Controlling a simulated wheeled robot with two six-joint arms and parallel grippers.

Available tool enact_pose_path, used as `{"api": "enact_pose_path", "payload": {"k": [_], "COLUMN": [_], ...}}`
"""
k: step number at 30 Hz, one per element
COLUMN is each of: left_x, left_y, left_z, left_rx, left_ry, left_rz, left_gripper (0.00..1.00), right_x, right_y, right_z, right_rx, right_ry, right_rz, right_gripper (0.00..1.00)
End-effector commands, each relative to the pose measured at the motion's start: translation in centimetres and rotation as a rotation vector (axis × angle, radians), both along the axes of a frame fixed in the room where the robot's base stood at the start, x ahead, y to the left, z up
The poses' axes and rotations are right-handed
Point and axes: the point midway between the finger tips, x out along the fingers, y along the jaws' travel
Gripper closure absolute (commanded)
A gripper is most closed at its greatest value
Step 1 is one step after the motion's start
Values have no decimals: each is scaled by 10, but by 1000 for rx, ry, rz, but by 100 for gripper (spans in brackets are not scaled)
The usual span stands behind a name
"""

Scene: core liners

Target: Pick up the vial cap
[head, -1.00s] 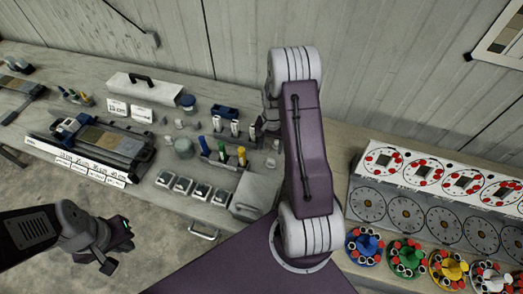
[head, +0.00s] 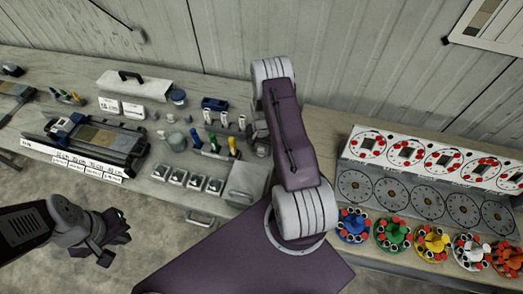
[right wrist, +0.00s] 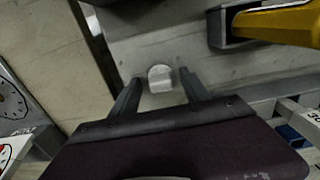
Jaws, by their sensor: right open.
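A small whitish cap with a rounded top, which looks like the vial cap (right wrist: 160,78), lies on the pale bench surface in the right wrist view. My right gripper (right wrist: 161,91) is open, with one dark finger on each side of the cap; the cap sits near the fingertips, and I cannot tell whether they touch it. In the head view my right arm covers that spot, so I cannot make out the cap there. My left gripper (head: 116,240) hangs at the lower left, away from the bench, and its jaws are unclear.
A yellow-handled tool in a grey holder (right wrist: 228,38) stands close to the right gripper. A blue-trimmed vial rack (head: 214,104), several small trays (head: 178,175) and a grey box (head: 246,183) crowd the bench. Dial panels and coloured knobs (head: 393,243) stand at the right.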

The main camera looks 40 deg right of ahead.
Motion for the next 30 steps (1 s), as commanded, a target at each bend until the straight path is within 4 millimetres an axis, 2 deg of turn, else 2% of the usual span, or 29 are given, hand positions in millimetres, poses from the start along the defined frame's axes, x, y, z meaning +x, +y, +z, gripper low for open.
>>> {"api": "enact_pose_path", "payload": {"k": [2,6,8,23,26,30], "left_x": [0,0,0,0,0,0], "left_y": [0,0,0,0,0,0], "left_z": [0,0,0,-2,-6,-14], "left_rx": [0,0,0,0,0,0], "left_ry": [0,0,0,0,0,0], "left_rz": [0,0,0,0,0,0], "left_gripper": [100,100,100,100,100,100], "right_x": [0,0,0,0,1,2], "right_y": [0,0,0,0,-1,-1], "right_z": [0,0,0,4,16,45], "right_rx": [0,0,0,-1,-2,-2], "right_ry": [0,0,0,-1,-4,-5], "right_rz": [0,0,0,0,0,0], "right_gripper": [48,87,100,100,100,100]}}
